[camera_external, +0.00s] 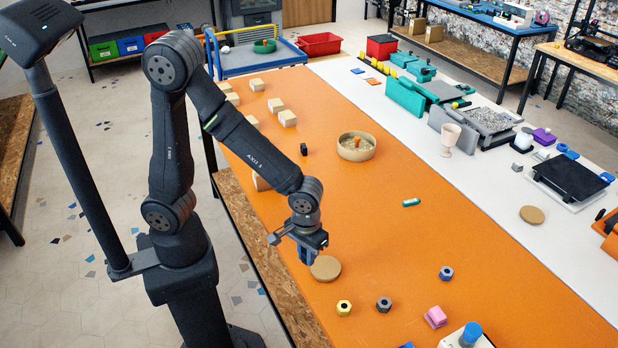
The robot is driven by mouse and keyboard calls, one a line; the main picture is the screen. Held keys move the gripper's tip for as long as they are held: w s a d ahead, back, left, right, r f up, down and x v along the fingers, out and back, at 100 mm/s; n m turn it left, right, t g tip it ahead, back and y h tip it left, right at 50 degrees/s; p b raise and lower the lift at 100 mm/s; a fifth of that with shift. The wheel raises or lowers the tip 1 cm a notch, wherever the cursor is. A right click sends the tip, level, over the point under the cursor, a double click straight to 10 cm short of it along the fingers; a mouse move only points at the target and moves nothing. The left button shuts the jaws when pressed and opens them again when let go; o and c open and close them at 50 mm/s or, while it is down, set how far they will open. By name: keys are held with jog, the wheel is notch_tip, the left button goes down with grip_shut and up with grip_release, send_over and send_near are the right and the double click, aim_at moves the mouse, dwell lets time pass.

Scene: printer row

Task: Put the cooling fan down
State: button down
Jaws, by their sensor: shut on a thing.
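My gripper (307,258) hangs pointing down over the near left part of the orange table (380,230). It is shut on a small dark blue-grey thing, which I take to be the cooling fan (307,254). The jaws hide much of it, so its shape is unclear. It is just left of a round tan disc (326,269) on the table. I cannot tell whether the held thing touches the table or the disc.
A yellow nut (343,308), a dark grey nut (384,305), a blue-grey nut (446,273) and a pink block (435,317) lie nearby. A round tan bowl (356,147) and several wooden blocks (288,118) are farther back. The table's middle is mostly clear.

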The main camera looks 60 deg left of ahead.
jog(key=w, duration=0.1)
jog(key=w+a+f, duration=0.2)
jog(key=shift+w+f, duration=0.25)
jog(key=shift+f, duration=1.95)
jog(key=shift+f, duration=0.15)
jog(key=c, duration=1.3)
grip_release()
jog(key=shift+c, duration=0.2)
notch_tip(320, 180, up, 12)
jog(key=shift+r, duration=0.2)
jog(key=shift+f, duration=0.1)
send_near(315, 268)
jog(key=shift+f, duration=2.7)
